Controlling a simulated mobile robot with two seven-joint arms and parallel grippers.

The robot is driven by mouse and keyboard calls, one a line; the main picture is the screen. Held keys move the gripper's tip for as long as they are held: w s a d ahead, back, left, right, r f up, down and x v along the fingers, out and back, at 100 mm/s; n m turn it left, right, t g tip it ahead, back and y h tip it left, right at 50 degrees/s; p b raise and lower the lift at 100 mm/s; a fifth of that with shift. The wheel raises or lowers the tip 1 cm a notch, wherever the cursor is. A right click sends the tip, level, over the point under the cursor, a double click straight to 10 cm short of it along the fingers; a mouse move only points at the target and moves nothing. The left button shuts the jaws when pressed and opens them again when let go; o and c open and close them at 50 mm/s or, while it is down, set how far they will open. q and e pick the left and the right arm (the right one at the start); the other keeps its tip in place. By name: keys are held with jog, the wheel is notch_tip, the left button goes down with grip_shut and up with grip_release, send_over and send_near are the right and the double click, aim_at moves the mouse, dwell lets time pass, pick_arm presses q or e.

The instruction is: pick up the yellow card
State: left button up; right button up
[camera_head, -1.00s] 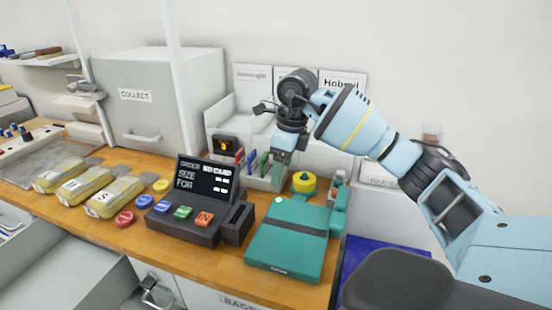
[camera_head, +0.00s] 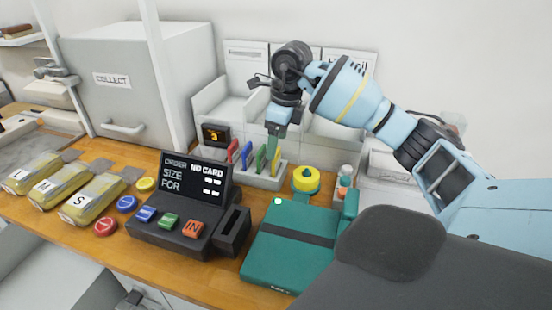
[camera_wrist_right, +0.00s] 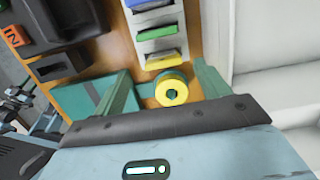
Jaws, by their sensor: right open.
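The yellow card (camera_head: 274,159) stands in the right-hand slot of a pale card rack (camera_head: 262,181), after a red, a blue and a green card. It also shows in the right wrist view (camera_wrist_right: 163,62), upper middle. My right gripper (camera_head: 275,138) hangs just above the yellow card, pointing down. In the wrist view its two fingers (camera_wrist_right: 165,88) are apart and nothing is between their tips; the card lies ahead of them. A dark and light-blue part at the wrist view's left edge may be my left arm; its jaws cannot be made out.
A yellow-topped round button (camera_head: 306,180) stands right of the rack. A teal box (camera_head: 287,250) and a black order terminal (camera_head: 190,205) with a card slot are in front. White bins (camera_head: 225,97) stand behind the rack. Yellow packs lie at left.

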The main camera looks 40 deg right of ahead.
aim_at(276, 163)
jog(key=shift+w+f, duration=0.15)
jog(key=shift+f, duration=0.95)
jog(key=shift+w+f, duration=0.2)
jog(key=shift+f, duration=0.85)
jog(key=shift+w+f, duration=0.15)
jog(key=shift+f, duration=0.95)
jog(key=c, duration=1)
